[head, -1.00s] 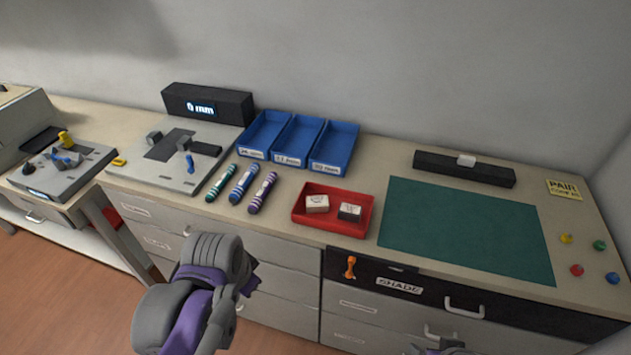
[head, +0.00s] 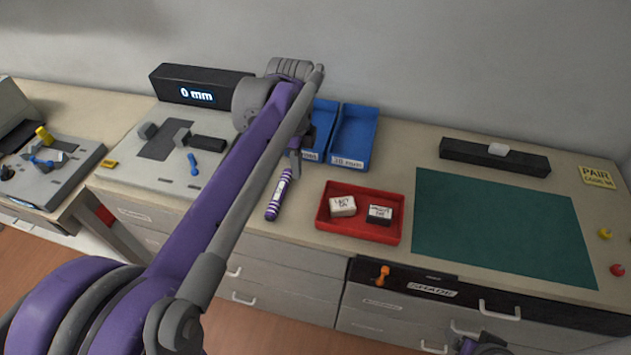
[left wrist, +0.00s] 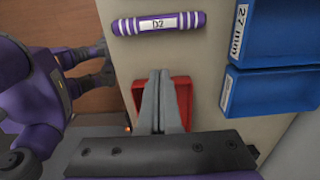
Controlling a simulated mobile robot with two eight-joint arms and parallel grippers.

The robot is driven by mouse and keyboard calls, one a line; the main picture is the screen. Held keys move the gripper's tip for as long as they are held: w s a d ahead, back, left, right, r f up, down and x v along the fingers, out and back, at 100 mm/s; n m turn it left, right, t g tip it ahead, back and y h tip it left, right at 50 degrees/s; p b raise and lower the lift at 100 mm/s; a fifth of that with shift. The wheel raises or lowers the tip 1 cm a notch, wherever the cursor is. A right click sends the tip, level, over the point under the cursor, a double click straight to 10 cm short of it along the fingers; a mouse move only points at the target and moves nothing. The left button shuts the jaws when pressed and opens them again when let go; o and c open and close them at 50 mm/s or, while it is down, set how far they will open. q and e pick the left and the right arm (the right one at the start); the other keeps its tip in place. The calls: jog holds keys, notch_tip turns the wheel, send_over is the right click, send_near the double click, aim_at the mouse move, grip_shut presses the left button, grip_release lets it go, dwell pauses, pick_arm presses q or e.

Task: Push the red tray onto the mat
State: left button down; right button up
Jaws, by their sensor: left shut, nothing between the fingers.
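The red tray (head: 352,231) stands on the counter, left of the dark green mat (head: 505,228), with a narrow strip of counter between them. It holds a white-topped box (head: 342,206) and a dark box with a white top (head: 380,214). My left gripper (head: 296,165) is above the counter, left of and behind the tray, and looks empty. In the left wrist view its fingers (left wrist: 160,76) are shut together and hide part of the tray (left wrist: 184,97). A piece of my right arm (head: 484,345) shows at the bottom edge; its fingers are not clear.
A purple-striped cylinder (head: 279,196) lies left of the tray, labelled D2 in the left wrist view (left wrist: 157,23). Blue bins (head: 353,139) stand behind. A black bar (head: 495,157) lies behind the mat. The mat is bare. An orange key-like piece (head: 383,275) is on the drawer front.

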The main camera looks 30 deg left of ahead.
aim_at(428, 230)
pick_arm(q)
notch_tip(428, 230, down, 10)
jog(key=shift+s+d+r+b, duration=0.1)
jog(key=shift+r+b, duration=0.1)
jog(key=shift+b, duration=0.1)
jog(key=d, duration=0.3)
jog(key=shift+w+d+p, duration=0.1)
jog(key=shift+w+p, duration=0.2)
jog(key=shift+w, duration=0.05)
jog(key=shift+w+d, duration=0.1)
jog(key=shift+d, duration=0.25)
jog(key=w+d, duration=0.2)
jog(key=d, duration=0.7)
jog(key=w+d, duration=0.2)
jog(key=d, duration=0.7)
jog(key=w+d, duration=0.2)
jog(key=d, duration=0.7)
jog(key=shift+w+d, duration=0.35)
jog(key=shift+a, duration=0.1)
